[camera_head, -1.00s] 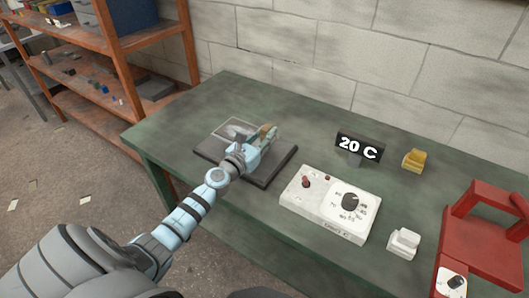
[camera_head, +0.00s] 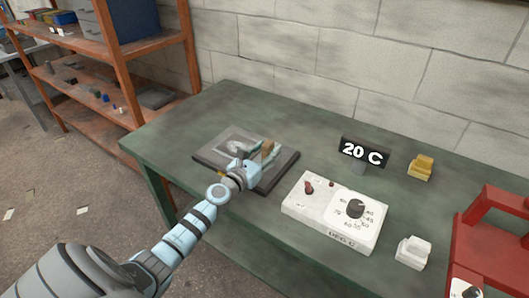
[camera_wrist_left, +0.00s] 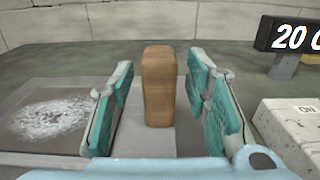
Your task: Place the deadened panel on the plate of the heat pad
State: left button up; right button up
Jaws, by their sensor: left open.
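The panel (camera_head: 238,142), a thin grey sheet with a whitish speckled patch, appears to lie flat on the dark plate of the heat pad (camera_head: 284,168). In the left wrist view the panel's patch (camera_wrist_left: 52,118) is at the left. A brown wooden block (camera_wrist_left: 158,88), apparently the panel's handle, stands upright there on a light grey strip; it also shows in the head view (camera_head: 267,148). My left gripper (camera_head: 256,158) is open, its teal-padded fingers on both sides of the block with visible gaps. Its arm hides the plate's front part. My right gripper is out of view.
The white control box (camera_head: 330,214) with a dial and red switch stands right of the pad. Behind it is a black sign (camera_head: 364,152) reading 20 C. A yellow item (camera_head: 421,167), a white item (camera_head: 413,252) and a red frame (camera_head: 490,245) are farther right. The back-left bench is clear.

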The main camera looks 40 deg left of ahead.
pick_arm(q)
jog(key=shift+s+r, duration=0.1)
jog(key=shift+r, duration=0.05)
jog(key=s, duration=1.1)
jog(key=shift+d+b, duration=0.1)
jog(key=shift+b, duration=0.3)
jog(key=shift+s, duration=0.45)
jog(key=shift+w, duration=0.1)
